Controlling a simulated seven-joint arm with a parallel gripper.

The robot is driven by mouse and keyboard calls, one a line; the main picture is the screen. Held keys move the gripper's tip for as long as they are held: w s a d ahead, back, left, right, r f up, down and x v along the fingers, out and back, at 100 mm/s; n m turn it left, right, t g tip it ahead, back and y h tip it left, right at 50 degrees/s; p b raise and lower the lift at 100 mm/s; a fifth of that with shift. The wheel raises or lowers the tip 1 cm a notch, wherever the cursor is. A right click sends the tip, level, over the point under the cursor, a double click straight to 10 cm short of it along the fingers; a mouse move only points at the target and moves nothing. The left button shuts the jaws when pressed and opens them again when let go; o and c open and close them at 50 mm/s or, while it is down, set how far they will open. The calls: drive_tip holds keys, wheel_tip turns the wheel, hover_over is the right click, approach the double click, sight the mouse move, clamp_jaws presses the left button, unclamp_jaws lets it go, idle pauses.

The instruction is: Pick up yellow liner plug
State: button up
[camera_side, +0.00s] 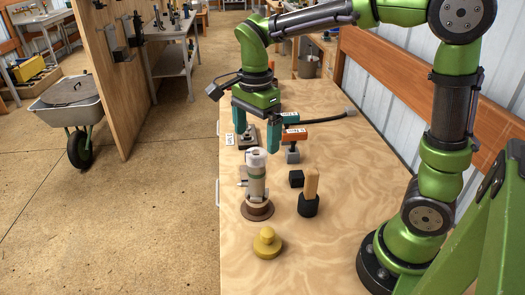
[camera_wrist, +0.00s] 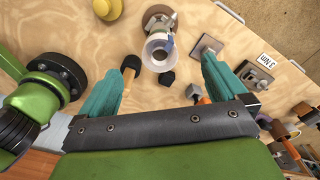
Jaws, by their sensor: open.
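The yellow liner plug (camera_side: 267,243), a round flange with a smaller knob on top, stands on the near part of the wooden bench in the side view. In the wrist view the plug (camera_wrist: 107,9) is cut by the top edge, up and left of the gripper. My gripper (camera_side: 257,130) has teal fingers pointing down and spread apart. It is above the farther part of the bench, well away from the plug. In the wrist view nothing is held between the fingers (camera_wrist: 164,65).
A pale cylinder (camera_side: 257,180) on a brown round base stands between gripper and plug. A wooden-handled black tool (camera_side: 309,190) and a black cube (camera_side: 296,179) stand right of it. Orange-topped items (camera_side: 294,135) lie near my fingers. Bench around the plug is clear.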

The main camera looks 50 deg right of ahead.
sight(268, 232)
drive_tip(key=shift+s+a+r, duration=0.1)
drive_tip(key=shift+a, duration=0.2)
drive_tip(key=s+a+f+n, duration=0.4)
drive_tip(key=s+a+n, duration=0.25)
drive_tip(key=s, duration=0.25)
drive_tip(key=f, duration=1.1)
drive_tip(key=shift+a+f, duration=0.15)
drive_tip(key=shift+a, duration=0.2)
drive_tip(key=shift+s+a+f, duration=0.1)
drive_tip(key=shift+f, duration=1.35)
drive_tip(key=shift+s+a+f, duration=0.1)
drive_tip(key=shift+f, duration=1.3)
drive_tip(key=shift+m, duration=0.25)
drive_tip(key=c, duration=1.1)
